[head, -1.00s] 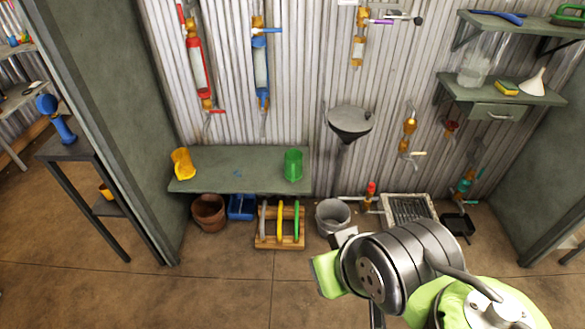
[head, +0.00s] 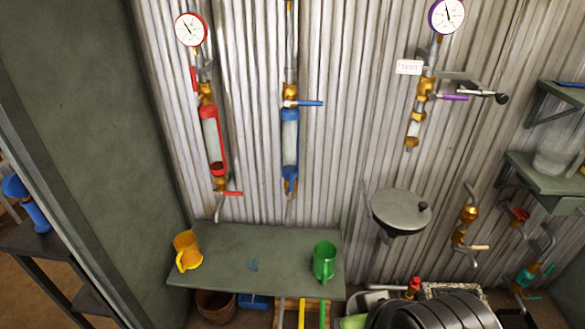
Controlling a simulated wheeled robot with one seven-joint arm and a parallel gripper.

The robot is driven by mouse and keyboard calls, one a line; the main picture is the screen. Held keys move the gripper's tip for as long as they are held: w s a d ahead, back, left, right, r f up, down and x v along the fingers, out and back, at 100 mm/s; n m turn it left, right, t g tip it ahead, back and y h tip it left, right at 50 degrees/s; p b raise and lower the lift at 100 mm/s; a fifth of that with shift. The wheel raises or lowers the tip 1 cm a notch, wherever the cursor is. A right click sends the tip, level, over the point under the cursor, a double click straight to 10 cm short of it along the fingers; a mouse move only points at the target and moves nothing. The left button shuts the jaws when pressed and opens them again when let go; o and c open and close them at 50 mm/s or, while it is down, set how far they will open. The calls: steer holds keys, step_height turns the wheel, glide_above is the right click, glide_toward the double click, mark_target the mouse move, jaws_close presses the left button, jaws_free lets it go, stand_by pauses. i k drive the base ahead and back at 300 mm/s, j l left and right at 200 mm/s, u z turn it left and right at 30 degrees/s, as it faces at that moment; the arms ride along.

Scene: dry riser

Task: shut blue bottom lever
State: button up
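The blue riser (head: 290,130) hangs on the corrugated wall, left of centre in the head view. Its sight tube has brass fittings above and below. The blue bottom lever (head: 290,187) is a small blue piece at the lower valve. It appears to lie upright along the pipe, but it is too small to be sure. The blue top lever (head: 308,103) points sideways to the right. My gripper is not in view; only dark and green parts of my arm show at the bottom right, well away from the blue riser.
The red riser (head: 211,140) stands left of the blue one, its bottom lever (head: 232,193) pointing right. Below is a green bench (head: 215,262) with a yellow jug (head: 187,251) and a green jug (head: 324,262). A round basin (head: 400,212) juts out right. The left partition (head: 90,140) is close.

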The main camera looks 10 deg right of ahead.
mark_target(292, 183)
steer(key=i, duration=0.55)
steer(key=i+j+u, duration=0.1)
steer(key=u, duration=0.3)
steer(key=i+u, duration=0.15)
steer(key=u, duration=0.2)
steer(key=i+u, duration=0.1)
steer(key=u, duration=0.3)
